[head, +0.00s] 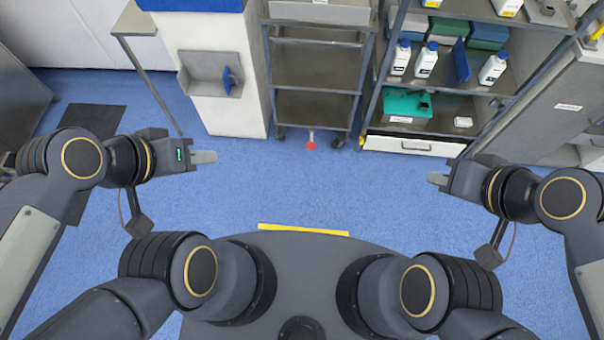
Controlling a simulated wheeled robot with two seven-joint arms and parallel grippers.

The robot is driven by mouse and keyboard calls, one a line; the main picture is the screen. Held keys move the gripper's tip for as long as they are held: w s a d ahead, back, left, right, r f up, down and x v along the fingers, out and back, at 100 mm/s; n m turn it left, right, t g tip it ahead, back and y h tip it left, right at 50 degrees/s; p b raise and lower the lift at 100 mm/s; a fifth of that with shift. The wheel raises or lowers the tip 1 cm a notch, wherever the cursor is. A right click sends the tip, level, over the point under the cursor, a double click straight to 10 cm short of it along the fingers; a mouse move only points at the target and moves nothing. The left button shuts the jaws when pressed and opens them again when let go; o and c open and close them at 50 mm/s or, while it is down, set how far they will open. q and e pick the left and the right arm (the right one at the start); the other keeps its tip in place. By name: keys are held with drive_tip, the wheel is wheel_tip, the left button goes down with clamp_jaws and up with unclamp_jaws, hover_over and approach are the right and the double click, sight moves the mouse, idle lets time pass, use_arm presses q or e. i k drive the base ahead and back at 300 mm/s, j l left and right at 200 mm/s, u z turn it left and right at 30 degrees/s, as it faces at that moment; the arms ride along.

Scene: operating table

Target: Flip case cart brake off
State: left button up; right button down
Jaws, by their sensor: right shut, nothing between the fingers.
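The case cart (317,67) is a grey metal rack with several shelves, standing upright at the top centre on small casters. A red brake pedal (311,145) on a pale stem sticks out low at its front, just above the blue floor. Its exact tilt is too small to tell. My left gripper (213,157) is left of the pedal and apart from it, pointing right; I cannot tell whether its fingers are open. My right gripper (432,178) is to the right of the pedal and nearer to me, pointing left, shut and empty.
A shelf unit (375,99) with white bottles and a green tray stands right of the cart. A white cabinet (242,110) stands left of it. A yellow strip (303,230) lies near my base. The blue floor (320,190) between my grippers is clear.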

sight(311, 145)
drive_tip(key=k+j, duration=0.2)
drive_tip(key=k, duration=0.4)
drive_tip(key=i+j, duration=0.55)
drive_tip(key=i+j+z, duration=0.1)
drive_tip(key=i+j, duration=0.4)
drive_tip(key=j, duration=0.2)
drive_tip(key=i+j, duration=0.55)
drive_tip(key=j+z, duration=0.05)
